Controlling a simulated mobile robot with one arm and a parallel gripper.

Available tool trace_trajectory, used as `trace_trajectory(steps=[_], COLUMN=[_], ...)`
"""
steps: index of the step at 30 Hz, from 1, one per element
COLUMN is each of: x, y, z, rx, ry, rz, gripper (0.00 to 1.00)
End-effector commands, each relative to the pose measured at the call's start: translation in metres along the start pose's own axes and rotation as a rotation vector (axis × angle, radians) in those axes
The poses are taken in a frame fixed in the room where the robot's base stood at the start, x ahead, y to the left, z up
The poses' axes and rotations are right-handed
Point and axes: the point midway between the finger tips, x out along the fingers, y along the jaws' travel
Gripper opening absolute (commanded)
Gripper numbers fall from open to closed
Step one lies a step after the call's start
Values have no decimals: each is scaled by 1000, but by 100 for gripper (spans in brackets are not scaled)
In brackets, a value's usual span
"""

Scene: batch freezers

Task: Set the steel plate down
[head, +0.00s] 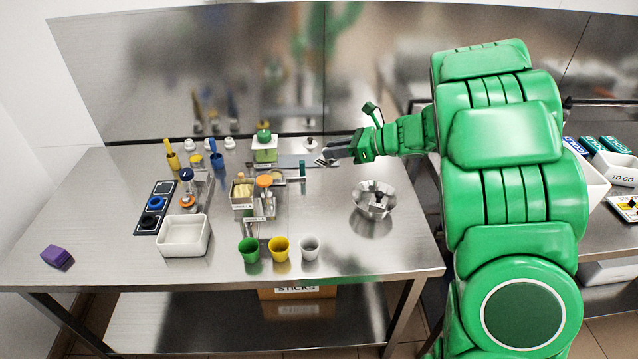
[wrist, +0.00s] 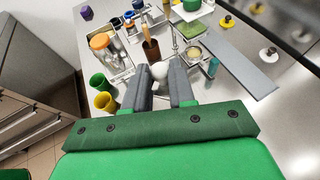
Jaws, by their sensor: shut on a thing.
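My gripper (head: 338,153) reaches in from the right over the back of the steel table, its jaws pointing left. In the wrist view its two grey fingers (wrist: 160,88) are shut on a small pale, rounded piece (wrist: 160,71). I take this piece for the steel plate, but the fingers hide most of it and its full shape is unclear. In the head view, pale striped metal (head: 325,161) shows just below the fingertips. I cannot tell whether it touches the table. A separate long flat grey strip (wrist: 240,62) lies on the table beside the jaws.
A shiny metal bowl (head: 374,203) stands in front of my gripper. A teal cylinder (head: 302,169) and a steel rack with an orange-lidded jar (head: 264,181) are to the left. Green (head: 249,249), yellow (head: 279,248) and white cups stand near the front. The table's front right is clear.

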Motion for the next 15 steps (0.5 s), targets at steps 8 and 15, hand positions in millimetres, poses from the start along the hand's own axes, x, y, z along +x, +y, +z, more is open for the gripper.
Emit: trace_trajectory(steps=[8,15], x=[20,28], y=[-1,-3], z=[-48,-62], rx=[2,0], ry=[-2,-1], rz=[-1,2], gripper=[0,0])
